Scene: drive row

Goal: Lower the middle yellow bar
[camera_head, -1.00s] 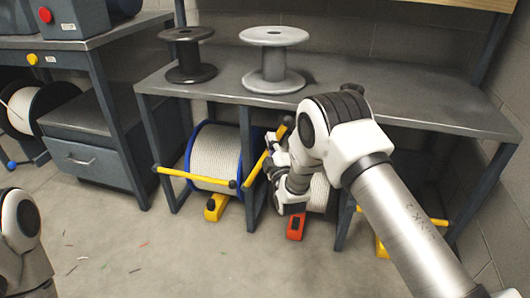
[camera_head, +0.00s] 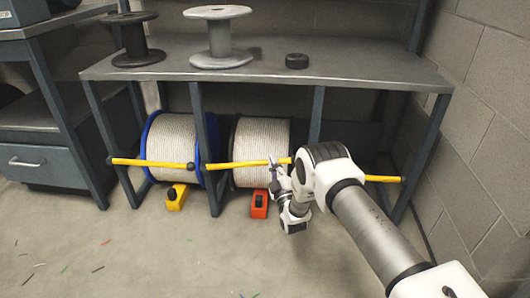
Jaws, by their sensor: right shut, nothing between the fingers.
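The middle yellow bar (camera_head: 235,164) lies nearly level across the front of the middle rope reel (camera_head: 260,140), its right end tilted slightly up. My right gripper (camera_head: 278,172) is shut and empty beside the bar's right end. I cannot tell whether it touches the bar. The arm hides part of the area to the right. My left gripper is out of view.
The left yellow bar (camera_head: 150,163) is level across the blue-rimmed reel (camera_head: 171,140). The right yellow bar (camera_head: 385,179) is partly hidden. A yellow block (camera_head: 176,198) and an orange block (camera_head: 259,205) sit on the floor. The bench (camera_head: 270,75) stands above.

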